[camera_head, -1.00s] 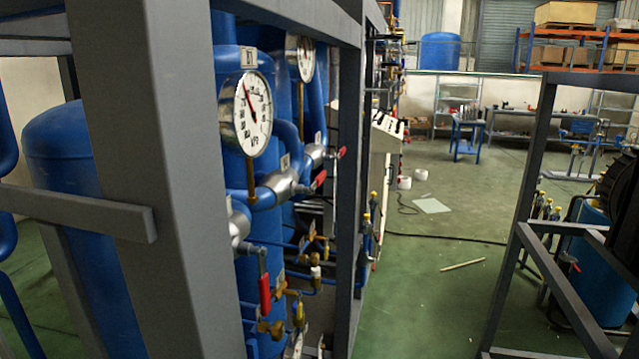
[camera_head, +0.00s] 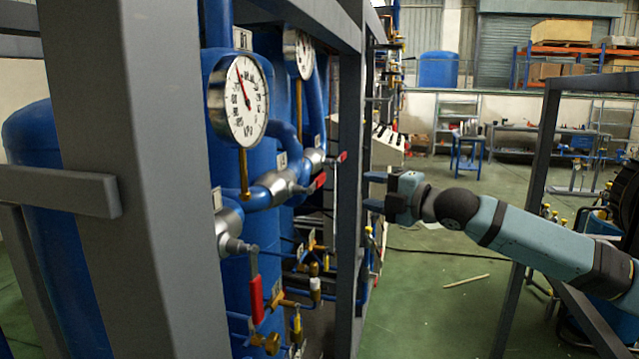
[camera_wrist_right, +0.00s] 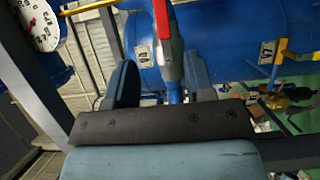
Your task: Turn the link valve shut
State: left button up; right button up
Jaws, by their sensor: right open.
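My right gripper (camera_head: 373,191) reaches in from the right in the head view, its fingers pointing left at the frame post. It is open and empty. In the right wrist view its two fingers (camera_wrist_right: 161,82) stand apart, and a red lever (camera_wrist_right: 162,18) on a silver valve body (camera_wrist_right: 171,58) shows between and beyond them; I cannot tell contact. In the head view, red-handled valves sit on the blue pipes: a near lever hanging down (camera_head: 256,298), a middle one (camera_head: 320,181) and a far one (camera_head: 342,157). Which is the link valve is not readable. My left gripper is out of view.
Grey frame posts (camera_head: 347,200) stand between my right gripper and the near valves. A round gauge (camera_head: 238,101) hangs above the near pipe. A second grey frame (camera_head: 535,180) stands at the right, behind my arm. Green floor (camera_head: 430,300) is open between.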

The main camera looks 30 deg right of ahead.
aim_at(322, 181)
jog(key=p+x, duration=0.4)
jog(key=x, duration=0.8)
jog(key=shift+w, duration=0.15)
jog(key=shift+w+a+f+p, duration=0.15)
jog(key=shift+w+a+p, duration=0.15)
jog(key=shift+w, duration=0.35)
jog(key=shift+c, duration=0.5)
grip_shut()
